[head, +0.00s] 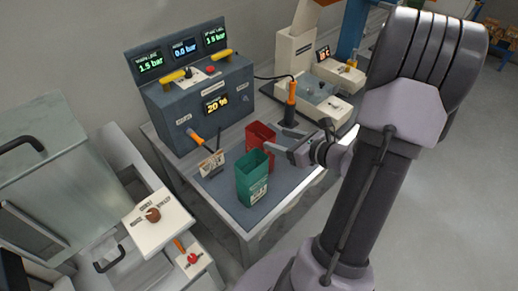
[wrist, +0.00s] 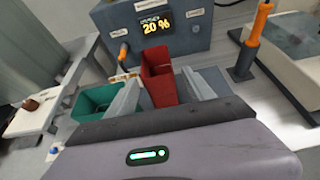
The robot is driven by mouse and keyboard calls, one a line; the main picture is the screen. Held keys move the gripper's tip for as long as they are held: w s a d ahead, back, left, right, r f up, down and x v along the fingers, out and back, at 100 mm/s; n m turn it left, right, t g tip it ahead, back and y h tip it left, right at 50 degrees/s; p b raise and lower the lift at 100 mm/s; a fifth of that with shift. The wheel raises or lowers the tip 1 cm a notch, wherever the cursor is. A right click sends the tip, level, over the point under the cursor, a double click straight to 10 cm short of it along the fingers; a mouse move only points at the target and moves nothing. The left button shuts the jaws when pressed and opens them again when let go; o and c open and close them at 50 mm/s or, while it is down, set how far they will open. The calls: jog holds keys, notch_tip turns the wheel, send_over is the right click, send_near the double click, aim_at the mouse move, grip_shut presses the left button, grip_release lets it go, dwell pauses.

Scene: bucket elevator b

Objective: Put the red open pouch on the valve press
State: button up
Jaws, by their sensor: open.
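The red open pouch (head: 260,138) stands upright on the table, behind the green pouch (head: 252,178). In the wrist view the red pouch (wrist: 158,76) shows its open top, between and just beyond my two fingers. My gripper (head: 273,152) is open and close to the red pouch; I cannot tell whether a finger touches it. The green pouch also shows in the wrist view (wrist: 88,105), left of my fingers. The dark blue machine (head: 205,105) with pressure displays and yellow handles stands behind; I cannot tell for certain that it is the valve press.
A small card holder (head: 211,163) stands left of the pouches. An orange-handled tool (head: 291,100) stands upright in a dark base on the right, beside a white device (head: 325,100). A white box with a brown knob (head: 153,214) is at the lower left. The grey floor at right is clear.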

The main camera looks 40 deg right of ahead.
aim_at(271, 139)
jog(key=x, duration=0.2)
jog(key=b+x, duration=0.1)
jog(key=x, duration=0.1)
jog(key=b+x, duration=0.1)
jog(key=x, duration=0.1)
jog(key=shift+a, duration=0.3)
jog(key=c, duration=0.7)
jog(key=shift+r, duration=0.1)
jog(key=shift+c, duration=0.2)
